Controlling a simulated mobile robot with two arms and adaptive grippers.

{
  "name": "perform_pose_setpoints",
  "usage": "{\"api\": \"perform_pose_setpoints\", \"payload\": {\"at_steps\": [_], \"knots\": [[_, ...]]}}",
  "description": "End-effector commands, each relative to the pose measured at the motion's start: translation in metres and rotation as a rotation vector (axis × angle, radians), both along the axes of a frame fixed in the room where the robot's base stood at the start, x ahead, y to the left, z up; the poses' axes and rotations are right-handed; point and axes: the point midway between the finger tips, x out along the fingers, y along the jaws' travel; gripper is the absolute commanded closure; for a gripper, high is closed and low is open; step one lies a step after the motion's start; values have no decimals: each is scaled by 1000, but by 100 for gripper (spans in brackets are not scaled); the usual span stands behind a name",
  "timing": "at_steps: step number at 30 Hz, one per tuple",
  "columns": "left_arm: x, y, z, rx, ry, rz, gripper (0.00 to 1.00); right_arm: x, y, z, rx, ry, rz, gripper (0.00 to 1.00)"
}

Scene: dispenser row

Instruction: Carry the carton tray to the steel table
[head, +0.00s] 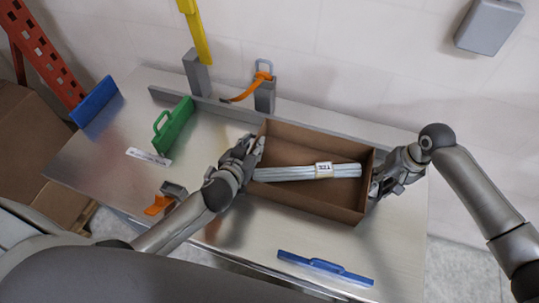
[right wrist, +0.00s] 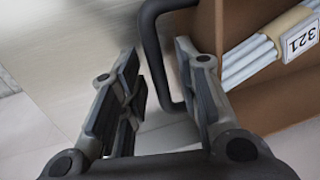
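The carton tray (head: 345,207), an open brown box, is over the right half of the steel table (head: 215,225) and appears to rest on it. A bundle of pale rods (head: 290,173) with a numbered paper band lies inside. My left gripper (head: 257,151) is at the tray's left end; its fingers are partly hidden, so I cannot tell if they are shut. My right gripper (head: 379,183) is at the right end. In the right wrist view its fingers (right wrist: 158,60) are apart, with the tray's dark handle (right wrist: 152,45) between them.
A green handled block (head: 173,127) and a blue block (head: 95,101) stand on the table's left side. Orange clamps (head: 158,205) and grey posts (head: 197,74) are nearby. A blue handle bar (head: 325,267) is at the front. The table's left middle is mostly clear.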

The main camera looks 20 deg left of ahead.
Motion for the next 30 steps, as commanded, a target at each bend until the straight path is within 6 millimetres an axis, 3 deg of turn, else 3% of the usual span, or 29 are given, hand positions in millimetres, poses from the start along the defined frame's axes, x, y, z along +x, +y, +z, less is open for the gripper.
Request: {"api": "perform_pose_setpoints", "payload": {"at_steps": [16,25,30], "knots": [[-87,3,34,1,4,2,73,0,0,0,1,0,1,69],[-104,4,43,2,0,1,73,0,0,3,1,-1,1,69],[-105,4,44,3,0,1,73,1,-5,24,2,-5,-1,69]]}}
